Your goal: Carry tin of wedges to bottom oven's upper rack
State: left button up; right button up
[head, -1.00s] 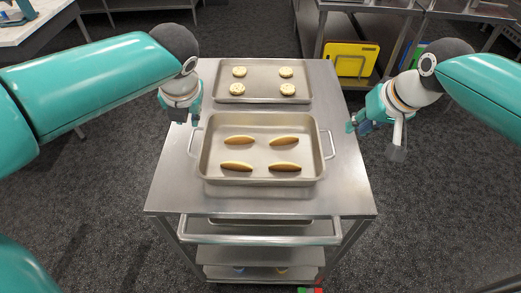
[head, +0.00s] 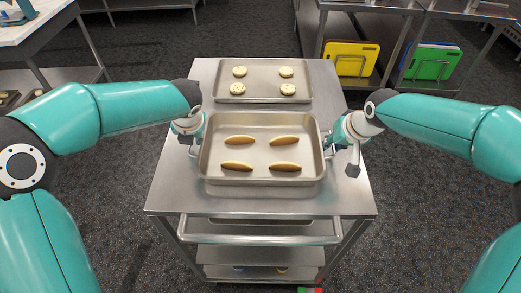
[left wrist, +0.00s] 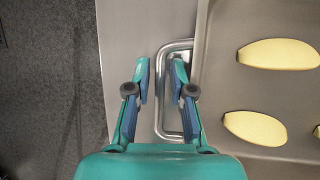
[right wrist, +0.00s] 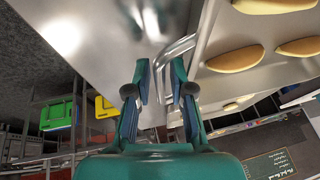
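The tin of wedges (head: 262,153), a grey roasting tin with side handles, sits on the trolley's steel top. It holds several brown-edged potato wedges (head: 284,140). My left gripper (head: 193,147) is at the tin's left handle. In the left wrist view my open fingers (left wrist: 160,78) stand on either side of the handle's outer bar (left wrist: 160,115), with gaps showing. My right gripper (head: 332,148) is beside the right handle. In the right wrist view its open fingers (right wrist: 160,76) are around or just above that handle (right wrist: 180,48); I cannot tell which.
A flat tray (head: 262,80) with several round pastries lies behind the tin. The trolley top (head: 180,195) is bare in front. Yellow boards (head: 352,60) and green boards (head: 432,62) stand on a rack at the back right. No oven is recognisable in view.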

pick_arm(q)
grip_shut()
pick_arm(e)
grip_shut()
pick_arm(q)
jog(key=shift+r, duration=0.15)
pick_arm(e)
jog(key=shift+w+r, duration=0.1)
jog(key=shift+r, duration=0.05)
